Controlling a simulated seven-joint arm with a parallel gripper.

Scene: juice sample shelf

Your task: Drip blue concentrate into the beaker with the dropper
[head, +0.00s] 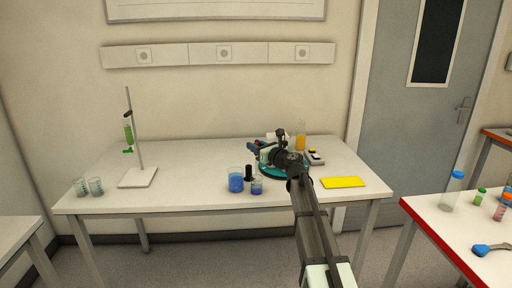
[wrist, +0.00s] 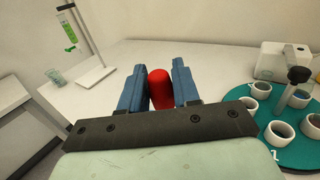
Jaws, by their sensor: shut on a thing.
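My gripper (wrist: 158,85) has its blue fingers closed on the red bulb (wrist: 160,88) of the dropper. The dropper's lower part is hidden in the wrist view, and I cannot make out its tip in the head view. In the head view my gripper (head: 257,145) is above the table, over the area of the blue vessels. A larger beaker (head: 236,183) with blue liquid stands near the front edge. A smaller beaker (head: 257,187) with dark blue liquid stands to its right. I cannot tell from the frames which one holds concentrate.
A black bottle (head: 249,172) stands just behind the two blue vessels. A teal round rack (wrist: 290,140) with several cups is at the right. A yellow pad (head: 343,182), a burette stand (head: 138,178) and two glass beakers (head: 96,187) also stand on the table. The left-centre tabletop is clear.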

